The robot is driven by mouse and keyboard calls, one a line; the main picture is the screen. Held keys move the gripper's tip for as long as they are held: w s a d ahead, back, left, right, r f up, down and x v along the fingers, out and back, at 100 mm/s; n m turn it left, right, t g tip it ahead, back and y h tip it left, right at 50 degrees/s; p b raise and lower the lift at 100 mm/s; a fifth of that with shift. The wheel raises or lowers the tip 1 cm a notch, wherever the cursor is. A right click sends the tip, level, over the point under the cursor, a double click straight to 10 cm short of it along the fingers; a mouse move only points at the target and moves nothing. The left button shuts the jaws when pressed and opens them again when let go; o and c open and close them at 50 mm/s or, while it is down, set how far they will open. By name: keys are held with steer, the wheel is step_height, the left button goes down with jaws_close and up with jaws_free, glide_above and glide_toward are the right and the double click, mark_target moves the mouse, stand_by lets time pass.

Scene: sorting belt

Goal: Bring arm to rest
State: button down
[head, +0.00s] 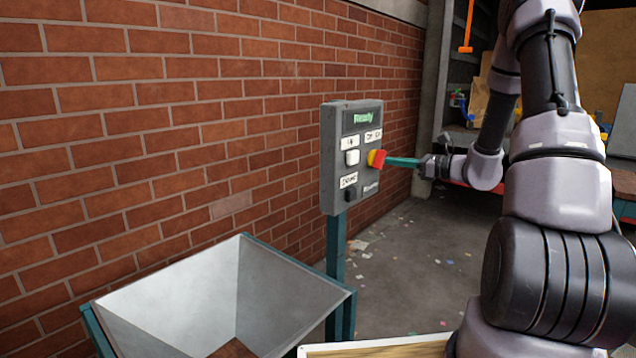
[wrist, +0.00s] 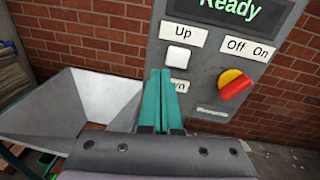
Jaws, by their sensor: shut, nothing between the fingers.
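My arm reaches from the right of the head view toward a grey control panel (head: 351,158) on a teal post. My gripper (head: 388,161) has teal fingers, which are together and empty. In the wrist view the fingertips (wrist: 160,72) show in front of the panel (wrist: 205,65), just below and beside a white button (wrist: 179,58) under the label "Up". Whether they touch the panel cannot be told. A red and yellow knob (wrist: 234,84) sits to the right, under "Off On". The screen (wrist: 240,10) reads "Ready". The fingers partly hide the lower label.
A metal hopper (head: 285,275) with a teal frame stands in front of the panel, at lower left. A brick wall (head: 180,130) runs behind. Shelving stands at the back right. The floor (head: 420,260) right of the post is open, with scattered scraps.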

steer(key=s+a+r+n+g+h, duration=0.2)
steer(key=s+a+r+n+g, duration=0.3)
steer(key=s, duration=0.4)
steer(key=s+a+r+n+g+h, duration=0.25)
steer(key=s+a+r+n, duration=0.3)
steer(key=s+n, duration=0.3)
steer(key=s+d+r+n+t+h, duration=0.2)
steer(key=s+d+n+h, duration=0.1)
steer(key=s, duration=0.3)
steer(key=s+d+r+n+t+h, duration=0.1)
steer(key=s+d+r+n+h, duration=0.2)
steer(key=s, duration=0.4)
steer(key=shift+s+d+r+n+t+h, duration=0.2)
steer(key=shift+n+t+h, duration=0.15)
steer(key=shift+n+h, duration=0.25)
